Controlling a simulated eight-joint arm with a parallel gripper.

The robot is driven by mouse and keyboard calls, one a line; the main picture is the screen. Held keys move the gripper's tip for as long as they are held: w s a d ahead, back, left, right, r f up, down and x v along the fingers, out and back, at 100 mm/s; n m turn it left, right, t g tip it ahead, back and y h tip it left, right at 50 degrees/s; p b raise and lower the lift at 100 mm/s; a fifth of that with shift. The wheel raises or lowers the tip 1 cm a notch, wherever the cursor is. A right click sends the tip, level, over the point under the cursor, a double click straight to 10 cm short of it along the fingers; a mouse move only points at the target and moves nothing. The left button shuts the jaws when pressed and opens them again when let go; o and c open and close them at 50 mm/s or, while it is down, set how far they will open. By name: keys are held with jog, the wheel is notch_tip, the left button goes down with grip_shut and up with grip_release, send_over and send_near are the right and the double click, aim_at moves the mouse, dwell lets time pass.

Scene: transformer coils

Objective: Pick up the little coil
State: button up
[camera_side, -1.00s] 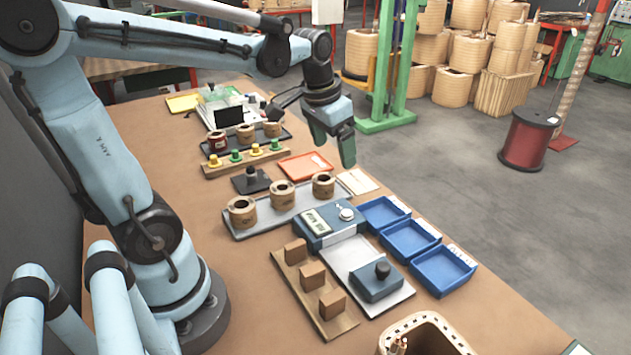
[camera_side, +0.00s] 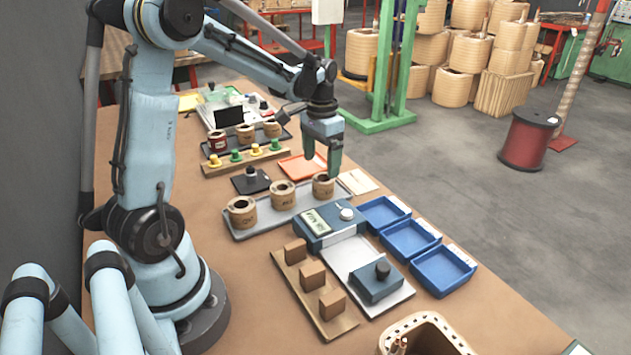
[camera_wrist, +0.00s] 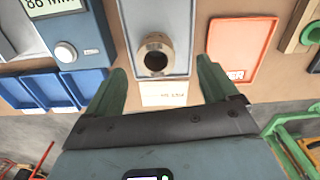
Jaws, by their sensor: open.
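On the nearer tray (camera_side: 262,222) are a left coil (camera_side: 242,213), a middle coil (camera_side: 283,195) and a right coil (camera_side: 323,187). My gripper (camera_side: 323,163) is open and empty, pointing down just above the right coil. In the wrist view this coil (camera_wrist: 155,62) lies between and slightly beyond my two green fingers (camera_wrist: 161,78), its dark bore facing me. I see no contact with it. Three more coils, one of them red (camera_side: 217,141), stand on the back tray.
A blue meter box (camera_side: 330,226) and blue bins (camera_side: 410,238) are close by on the near side. An orange tray (camera_side: 302,167) and a white card (camera_side: 358,181) flank the right coil. A board of wooden blocks (camera_side: 318,290) lies nearer.

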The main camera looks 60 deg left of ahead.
aim_at(324, 179)
jog(key=shift+w+d+f, duration=0.1)
jog(key=shift+d+f, duration=0.05)
jog(key=shift+f, duration=1.45)
jog(key=shift+w+d+f, duration=0.1)
jog(key=shift+d+f, duration=0.05)
jog(key=shift+f, duration=1.4)
jog(key=c, duration=1.3)
jog(key=shift+r, duration=0.15)
